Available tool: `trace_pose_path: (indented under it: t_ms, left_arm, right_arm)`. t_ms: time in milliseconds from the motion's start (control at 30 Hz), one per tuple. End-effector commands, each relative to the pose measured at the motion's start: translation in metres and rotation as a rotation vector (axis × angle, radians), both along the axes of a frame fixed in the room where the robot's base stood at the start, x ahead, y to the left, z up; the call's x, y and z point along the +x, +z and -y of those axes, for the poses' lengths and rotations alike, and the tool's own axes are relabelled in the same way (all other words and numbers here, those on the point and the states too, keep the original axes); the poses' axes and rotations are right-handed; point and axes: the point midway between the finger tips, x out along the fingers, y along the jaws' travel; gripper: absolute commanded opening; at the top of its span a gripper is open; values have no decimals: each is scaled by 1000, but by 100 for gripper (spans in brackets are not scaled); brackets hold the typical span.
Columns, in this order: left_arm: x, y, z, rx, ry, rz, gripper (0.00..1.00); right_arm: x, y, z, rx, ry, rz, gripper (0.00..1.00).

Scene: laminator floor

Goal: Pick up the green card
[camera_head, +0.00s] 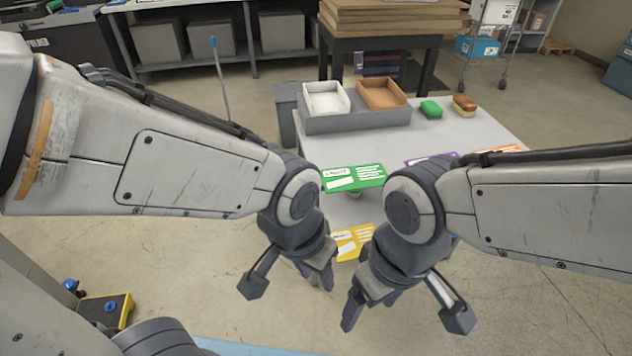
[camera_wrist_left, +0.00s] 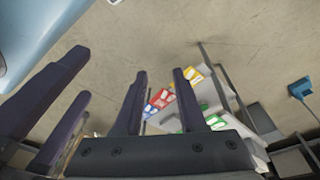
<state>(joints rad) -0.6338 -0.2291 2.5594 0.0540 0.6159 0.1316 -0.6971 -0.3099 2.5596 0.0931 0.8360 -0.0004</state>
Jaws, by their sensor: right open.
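A green patch (camera_wrist_left: 215,122) beside a fingertip in the left wrist view looks like this card, partly hidden. My left gripper (camera_head: 290,285) hangs in front of the table, nearer to me than the card, open and empty. My right gripper (camera_head: 405,315) is open and empty to its right, also apart from the card.
A yellow card (camera_head: 350,241) lies nearer than the green one, partly covered by my arms. Purple (camera_head: 430,159) and orange (camera_head: 497,150) cards lie right.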

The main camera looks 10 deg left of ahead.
Motion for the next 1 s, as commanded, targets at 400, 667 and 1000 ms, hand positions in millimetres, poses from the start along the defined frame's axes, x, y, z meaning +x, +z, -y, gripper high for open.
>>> trace_pose_path:
  t_ms: [400,667,1000]
  left_arm:
    - [195,-141,16,-589,712,401,40]
    - [253,-181,1,-1156,991,433,40]
    - [266,-182,-17,-1560,1090,356,40]
  right_arm:
    - [0,-120,0,-1,0,-1,82]
    - [0,-179,0,-1,0,-1,82]
    - [0,-205,0,0,0,0,82]
